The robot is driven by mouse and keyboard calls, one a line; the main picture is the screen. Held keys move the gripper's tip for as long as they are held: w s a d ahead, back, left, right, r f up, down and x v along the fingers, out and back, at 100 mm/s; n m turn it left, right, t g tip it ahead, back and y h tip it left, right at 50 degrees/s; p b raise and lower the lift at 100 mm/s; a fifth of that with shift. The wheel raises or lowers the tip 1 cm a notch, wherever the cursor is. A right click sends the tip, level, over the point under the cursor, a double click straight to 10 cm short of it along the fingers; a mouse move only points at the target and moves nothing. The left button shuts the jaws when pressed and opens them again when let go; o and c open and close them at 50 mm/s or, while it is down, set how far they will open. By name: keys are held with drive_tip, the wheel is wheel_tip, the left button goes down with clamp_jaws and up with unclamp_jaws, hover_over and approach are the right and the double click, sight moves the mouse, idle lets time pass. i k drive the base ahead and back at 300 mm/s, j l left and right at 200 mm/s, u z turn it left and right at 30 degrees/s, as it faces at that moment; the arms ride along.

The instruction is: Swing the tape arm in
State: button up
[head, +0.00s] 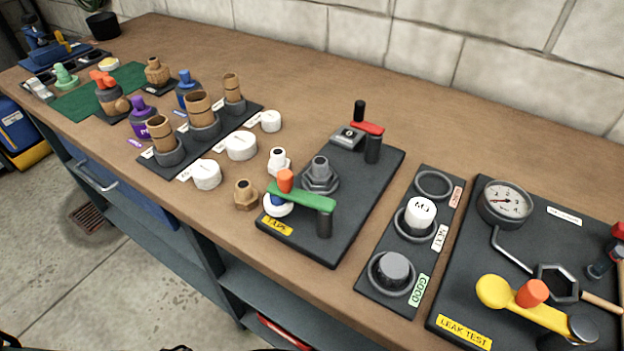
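The tape arm (305,198) is a flat green bar on the black plate with the yellow "TAPE" label (277,225). Its right end sits on a dark post (324,224), and its left end carries an orange knob (285,181). A white roll with a blue core (279,207) shows below the knob end, at the plate's left edge. A grey hex fitting (320,178) stands upright on the plate just behind the bar; the bar appears apart from it. My gripper is not in view.
A red-handled clamp (367,128) stands at the plate's back. A brass fitting (245,195) and a white-topped fitting (279,161) stand close left. To the right are the sorting tray (412,250) and the leak-test plate (465,265) with a gauge (505,203). Bare bench lies behind.

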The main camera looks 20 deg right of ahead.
sight(279, 200)
drive_tip(key=k+l+z, duration=0.3)
drive_tip(key=z, duration=0.2)
drive_tip(key=k+l+z, duration=0.25)
drive_tip(key=l+z, duration=0.25)
drive_tip(key=j, duration=0.1)
